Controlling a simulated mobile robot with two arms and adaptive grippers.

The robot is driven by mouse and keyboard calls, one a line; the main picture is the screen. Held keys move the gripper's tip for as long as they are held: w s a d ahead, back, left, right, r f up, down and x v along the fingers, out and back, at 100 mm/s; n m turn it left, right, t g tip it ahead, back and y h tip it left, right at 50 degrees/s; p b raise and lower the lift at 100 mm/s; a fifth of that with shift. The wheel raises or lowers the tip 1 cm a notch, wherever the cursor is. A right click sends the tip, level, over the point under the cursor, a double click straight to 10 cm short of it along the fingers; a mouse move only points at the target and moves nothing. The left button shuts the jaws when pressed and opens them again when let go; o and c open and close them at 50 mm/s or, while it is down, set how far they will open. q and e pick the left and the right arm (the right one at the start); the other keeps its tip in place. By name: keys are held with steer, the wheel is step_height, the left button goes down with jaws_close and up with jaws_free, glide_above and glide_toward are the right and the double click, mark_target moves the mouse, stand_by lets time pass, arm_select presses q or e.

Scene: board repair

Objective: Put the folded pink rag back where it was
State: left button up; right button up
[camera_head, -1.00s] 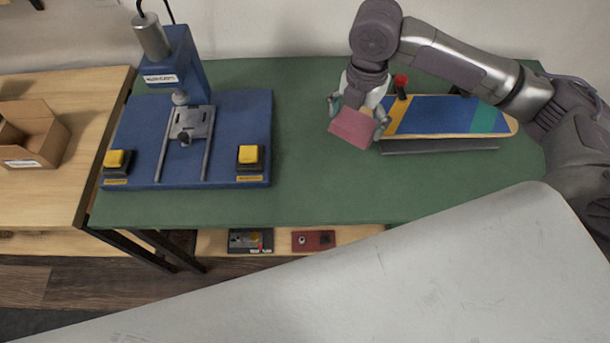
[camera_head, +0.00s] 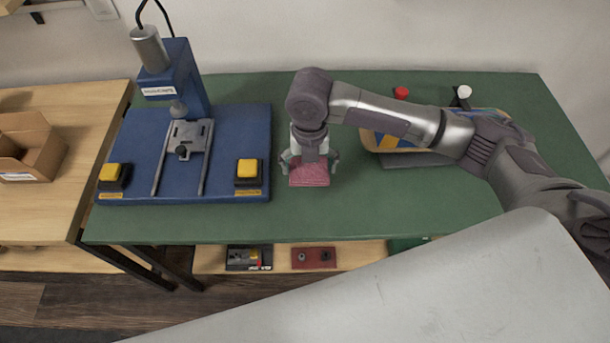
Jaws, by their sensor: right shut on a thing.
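The folded pink rag (camera_head: 309,174) is between the fingers of my right gripper (camera_head: 309,163). The gripper is shut on it and points down over the green tabletop (camera_head: 350,213), in the clear stretch between the blue press and the skateboard deck. I cannot tell whether the rag touches the table or is just above it. My left gripper is not in view.
A blue press (camera_head: 225,140) with two yellow buttons stands to the left of the rag. A skateboard deck (camera_head: 383,141) on a stand is to the right, partly behind my right arm. A cardboard box (camera_head: 38,150) sits on the wooden table at far left. A lower shelf (camera_head: 365,255) holds small trays.

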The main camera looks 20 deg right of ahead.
mark_target(305, 178)
steer(key=shift+a+f, duration=0.4)
steer(key=shift+a, duration=0.1)
steer(key=shift+f, duration=1.9)
steer(key=shift+f, duration=0.15)
steer(key=o, duration=0.8)
steer(key=shift+c, duration=0.2)
step_height(305, 178, up, 12)
steer(key=shift+r, duration=0.2)
